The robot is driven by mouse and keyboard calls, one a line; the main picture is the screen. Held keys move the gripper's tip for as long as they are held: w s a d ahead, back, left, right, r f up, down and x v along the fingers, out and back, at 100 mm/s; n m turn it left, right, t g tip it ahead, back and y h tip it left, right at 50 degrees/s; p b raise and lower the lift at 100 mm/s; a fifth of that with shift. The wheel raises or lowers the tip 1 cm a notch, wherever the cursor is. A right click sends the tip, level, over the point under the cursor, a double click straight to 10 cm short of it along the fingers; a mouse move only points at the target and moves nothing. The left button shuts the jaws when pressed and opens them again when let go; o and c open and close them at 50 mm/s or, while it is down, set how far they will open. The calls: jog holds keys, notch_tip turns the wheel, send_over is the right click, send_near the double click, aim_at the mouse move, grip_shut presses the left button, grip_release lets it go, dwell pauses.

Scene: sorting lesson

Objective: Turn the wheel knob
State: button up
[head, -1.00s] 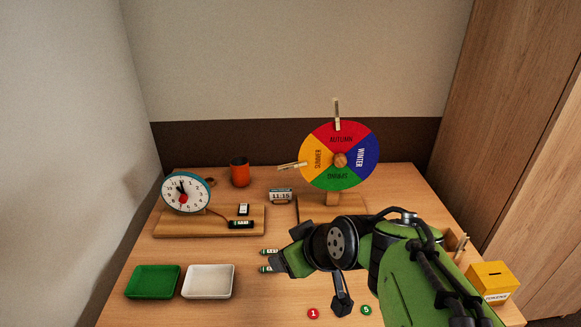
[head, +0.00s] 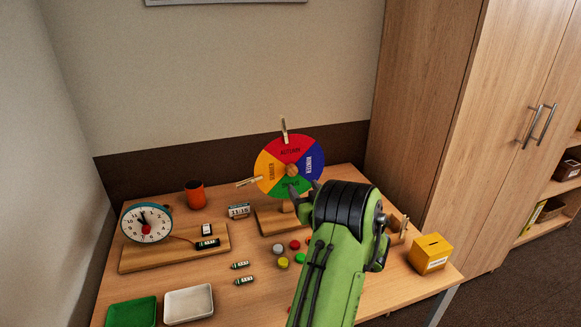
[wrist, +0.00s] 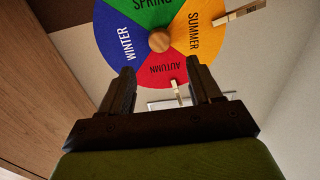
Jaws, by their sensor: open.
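The season wheel (head: 271,166) stands upright on a wooden base at the back of the table, with red, blue, green and yellow sectors. Its round wooden knob (head: 292,170) is at the centre. A clothespin is at the top rim by AUTUMN, another at the left by SUMMER. My gripper (head: 304,187) is raised in front of the wheel's lower right, partly covering the green sector. In the wrist view the wheel appears upside down, and the knob (wrist: 160,41) lies beyond the fingertips, roughly between them. My gripper (wrist: 165,75) is open and empty, apart from the knob.
A clock (head: 146,223) on a wooden board, an orange cup (head: 195,194) and a small display (head: 239,211) stand left of the wheel. Green and white trays (head: 188,304) are at front left. Several coloured discs and two batteries lie mid-table. A yellow box (head: 430,253) stands right.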

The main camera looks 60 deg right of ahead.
aim_at(294, 172)
jog(key=p+x, duration=0.2)
jog(key=x, duration=0.7)
jog(key=c, duration=1)
jog(key=shift+m, duration=0.3)
jog(key=m+b, duration=0.2)
jog(key=m, duration=0.1)
jog(key=shift+s+f+m, duration=0.1)
jog(key=shift+s+m, duration=0.05)
jog(key=shift+m, duration=0.15)
jog(key=m, duration=0.4)
jog(key=shift+d+m+b, duration=0.1)
jog(key=shift+m+b, duration=0.2)
jog(key=shift+b, duration=0.1)
jog(key=m, duration=0.4)
jog(key=shift+p, duration=0.4)
jog(key=shift+s+f+m+p, duration=0.1)
jog(key=shift+m+p, duration=0.7)
jog(key=shift+m, duration=1.7)
